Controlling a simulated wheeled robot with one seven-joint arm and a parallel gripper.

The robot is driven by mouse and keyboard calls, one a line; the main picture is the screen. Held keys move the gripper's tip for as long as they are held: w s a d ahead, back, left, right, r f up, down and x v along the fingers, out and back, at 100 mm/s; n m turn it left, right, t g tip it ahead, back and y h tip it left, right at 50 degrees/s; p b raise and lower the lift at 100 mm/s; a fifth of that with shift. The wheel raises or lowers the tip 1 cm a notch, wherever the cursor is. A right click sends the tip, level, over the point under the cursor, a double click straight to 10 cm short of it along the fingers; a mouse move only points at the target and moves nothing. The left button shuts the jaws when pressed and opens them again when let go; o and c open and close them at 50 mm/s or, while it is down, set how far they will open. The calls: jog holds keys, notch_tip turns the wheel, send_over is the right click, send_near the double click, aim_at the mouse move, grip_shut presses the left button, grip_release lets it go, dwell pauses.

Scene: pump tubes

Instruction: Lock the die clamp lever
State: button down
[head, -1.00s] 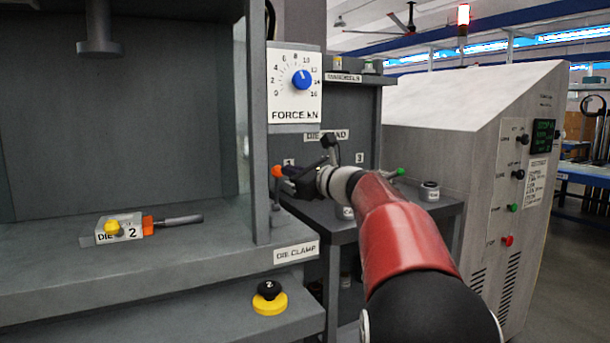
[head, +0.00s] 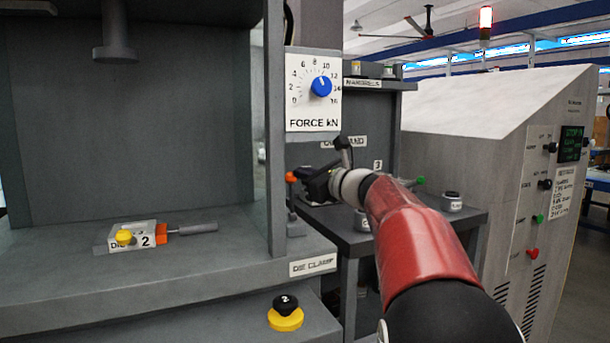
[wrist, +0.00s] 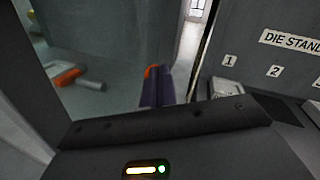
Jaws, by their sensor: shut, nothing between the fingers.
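The die clamp lever (head: 291,177) has an orange knob on a thin grey post. It stands upright at the press table's right edge, above the "DIE CLAMP" label (head: 312,265). My gripper (head: 305,181) is shut and empty just right of the knob; I cannot tell whether they touch. In the wrist view the shut fingers (wrist: 157,86) show, with a bit of orange, likely the knob (wrist: 149,71), behind their tips. The die block marked 2 (head: 131,240) sits on the press table with a yellow knob, an orange part and a grey rod.
The press frame's right column (head: 275,130) stands close left of my gripper. The force dial (head: 321,87) is above it. The die stand (head: 345,215) is behind and right, with small dies. A yellow and black button (head: 286,313) is below.

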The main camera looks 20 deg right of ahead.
jog(key=b+v, duration=0.1)
jog(key=v, duration=0.6)
jog(key=shift+s, duration=0.4)
jog(key=shift+d+f, duration=0.1)
jog(key=shift+d, duration=0.05)
